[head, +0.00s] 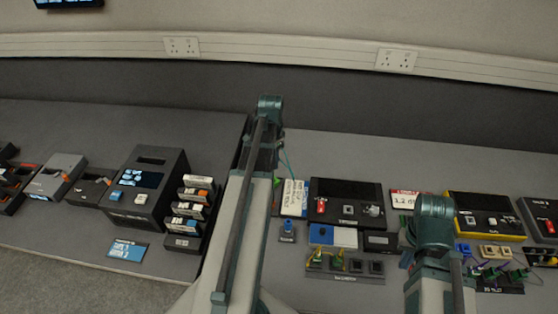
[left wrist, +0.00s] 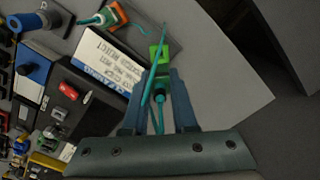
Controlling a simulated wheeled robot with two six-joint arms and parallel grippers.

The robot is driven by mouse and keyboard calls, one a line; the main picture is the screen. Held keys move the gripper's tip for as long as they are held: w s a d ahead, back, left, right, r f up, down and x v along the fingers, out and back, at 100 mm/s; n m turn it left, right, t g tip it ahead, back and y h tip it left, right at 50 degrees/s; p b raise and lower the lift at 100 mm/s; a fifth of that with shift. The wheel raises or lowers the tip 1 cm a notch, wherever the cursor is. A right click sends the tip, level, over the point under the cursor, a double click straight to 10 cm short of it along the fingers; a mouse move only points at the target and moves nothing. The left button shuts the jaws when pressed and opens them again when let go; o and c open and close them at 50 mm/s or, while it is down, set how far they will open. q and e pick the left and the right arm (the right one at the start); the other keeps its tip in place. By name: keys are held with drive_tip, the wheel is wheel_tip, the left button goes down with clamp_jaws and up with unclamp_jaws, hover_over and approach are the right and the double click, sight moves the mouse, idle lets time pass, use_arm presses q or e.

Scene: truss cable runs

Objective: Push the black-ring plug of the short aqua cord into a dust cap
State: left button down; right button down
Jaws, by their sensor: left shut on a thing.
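In the left wrist view, my left gripper (left wrist: 158,82) is shut on the aqua plug with a black ring (left wrist: 163,93). The thin aqua cord (left wrist: 150,87) runs up past the fingers. A bright green piece (left wrist: 158,55) is just beyond the plug; I cannot tell whether they touch. Another aqua plug (left wrist: 92,20) meets an orange-and-green piece (left wrist: 116,15) at the top. In the head view, the aqua cord (head: 287,160) shows beside my left arm, which hides the left gripper. My right gripper (head: 433,262) is low on the right, its fingers not clear.
A white label card (left wrist: 105,55) lies beside the left gripper. The black device (head: 346,190), a blue-topped post (head: 287,229) and a holder strip with green plugs (head: 343,265) crowd the bench. A black box (head: 147,190) stands left. The back of the bench is clear.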

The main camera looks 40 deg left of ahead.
use_arm(q)
drive_tip(key=shift+f, duration=0.1)
use_arm(e)
drive_tip(key=shift+f, duration=0.1)
